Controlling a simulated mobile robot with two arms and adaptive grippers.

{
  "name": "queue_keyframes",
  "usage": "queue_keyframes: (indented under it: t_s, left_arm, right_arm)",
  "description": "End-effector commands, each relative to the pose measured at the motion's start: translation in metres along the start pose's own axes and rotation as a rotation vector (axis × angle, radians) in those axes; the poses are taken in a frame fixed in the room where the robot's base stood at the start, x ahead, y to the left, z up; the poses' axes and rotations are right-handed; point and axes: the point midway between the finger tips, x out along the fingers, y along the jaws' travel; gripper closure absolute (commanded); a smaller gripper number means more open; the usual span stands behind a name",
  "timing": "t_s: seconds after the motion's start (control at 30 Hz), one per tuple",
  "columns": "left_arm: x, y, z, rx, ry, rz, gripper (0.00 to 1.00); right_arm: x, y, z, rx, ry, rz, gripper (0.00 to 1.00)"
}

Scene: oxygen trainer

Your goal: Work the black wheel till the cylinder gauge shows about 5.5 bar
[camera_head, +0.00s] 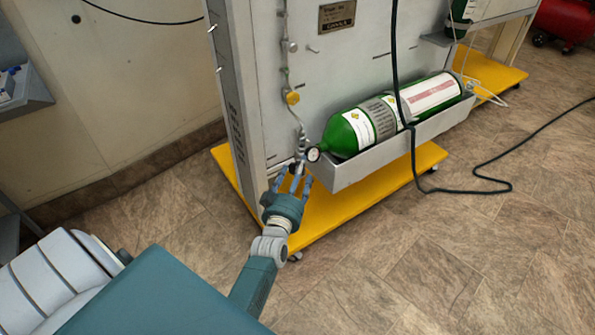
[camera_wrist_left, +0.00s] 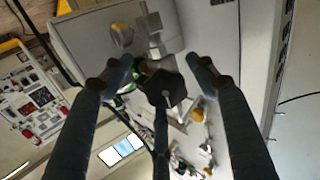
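The green cylinder (camera_head: 337,136) lies in a grey tray on the panel stand. The cylinder gauge (camera_head: 313,154), small and round with a white face, sits at its valve end; its reading is too small to tell. My left gripper (camera_head: 293,176) is at the valve, just left of and below the gauge. In the left wrist view the black wheel (camera_wrist_left: 163,88) is between the fingers of my left gripper (camera_wrist_left: 160,76). The two side fingers are spread with gaps to the wheel. The third finger reaches up beneath it; whether it touches is unclear. My right gripper is out of view.
The grey tray (camera_head: 385,150) stands close to the right of my gripper. The grey panel (camera_head: 345,65) with fittings is behind it, above a yellow wheeled base (camera_head: 345,205). A black hose (camera_head: 412,160) hangs over the cylinder and runs across the floor. Open floor lies at the lower right.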

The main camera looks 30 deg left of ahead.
Motion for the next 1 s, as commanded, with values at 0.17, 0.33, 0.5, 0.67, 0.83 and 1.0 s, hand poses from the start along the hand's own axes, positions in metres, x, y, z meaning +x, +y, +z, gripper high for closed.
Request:
queue_keyframes:
  t_s: [0.17,0.33,0.5,0.67,0.83,1.0]
  left_arm:
    - [-0.002,0.0,-0.003,0.0,0.005,0.0,0.42]
    - [-0.023,-0.001,-0.001,0.0,0.002,-0.001,0.42]
    - [-0.052,0.0,-0.001,0.0,0.001,-0.001,0.42]
    - [-0.07,0.0,0.0,0.0,0.001,0.0,0.42]
    - [-0.075,0.001,-0.001,0.0,0.002,0.001,0.42]
    - [-0.075,0.001,-0.001,0.0,0.002,0.001,0.42]
  right_arm:
    - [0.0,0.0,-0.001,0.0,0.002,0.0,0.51]
    - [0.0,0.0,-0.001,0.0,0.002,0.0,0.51]
    - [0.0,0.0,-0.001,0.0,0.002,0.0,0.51]
    - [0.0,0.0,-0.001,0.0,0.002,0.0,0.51]
    - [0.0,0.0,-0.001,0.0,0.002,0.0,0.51]
    - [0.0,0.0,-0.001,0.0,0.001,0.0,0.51]
